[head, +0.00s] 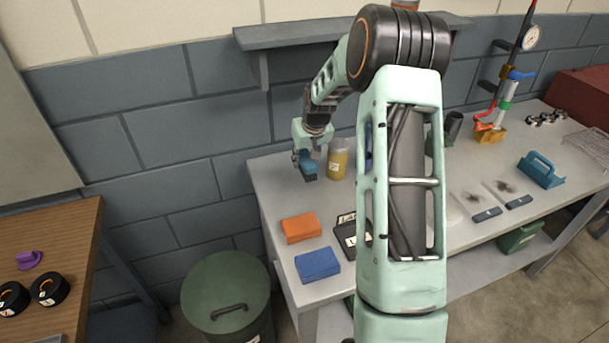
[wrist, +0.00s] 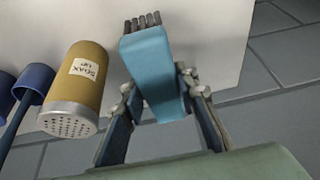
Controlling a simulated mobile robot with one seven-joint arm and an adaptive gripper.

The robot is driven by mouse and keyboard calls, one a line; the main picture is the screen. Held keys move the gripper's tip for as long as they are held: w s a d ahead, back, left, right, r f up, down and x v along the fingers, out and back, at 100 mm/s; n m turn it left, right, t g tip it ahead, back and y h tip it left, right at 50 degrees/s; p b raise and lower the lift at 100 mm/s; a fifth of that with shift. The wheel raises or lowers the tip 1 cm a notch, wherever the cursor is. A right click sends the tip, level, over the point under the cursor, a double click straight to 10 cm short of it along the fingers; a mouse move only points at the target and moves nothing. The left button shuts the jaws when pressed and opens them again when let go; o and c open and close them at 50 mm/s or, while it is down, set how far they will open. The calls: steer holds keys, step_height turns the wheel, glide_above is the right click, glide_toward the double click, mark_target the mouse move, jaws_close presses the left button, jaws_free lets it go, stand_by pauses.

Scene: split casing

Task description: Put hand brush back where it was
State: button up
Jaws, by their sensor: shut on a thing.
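The hand brush (head: 309,170) has a blue body, and its dark bristles show in the wrist view (wrist: 148,62). My gripper (head: 307,155) is shut on the brush, with one finger on each side of it in the wrist view (wrist: 160,98). The brush is at the back left corner of the grey workbench (head: 280,195), just left of the yellow-brown shaker (head: 338,160). I cannot tell whether the bristles touch the bench top. The shaker has a white label and a perforated grey lid in the wrist view (wrist: 74,92).
An orange block (head: 301,228), a blue block (head: 317,264) and a labelled black item (head: 350,238) lie toward the front. A shelf (head: 330,36) is above. My arm hides the bench's middle. A green bin (head: 226,290) stands left.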

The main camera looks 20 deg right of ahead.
mark_target(308, 161)
steer(key=shift+f+p, duration=0.35)
steer(key=shift+f, duration=2.45)
steer(key=shift+f, duration=0.2)
steer(key=o, duration=1)
steer(key=shift+r, duration=0.1)
steer(key=shift+s+r, duration=0.1)
steer(key=shift+r, duration=0.4)
steer(key=b+v, duration=0.1)
steer(key=v, duration=1)
steer(key=shift+s, duration=0.2)
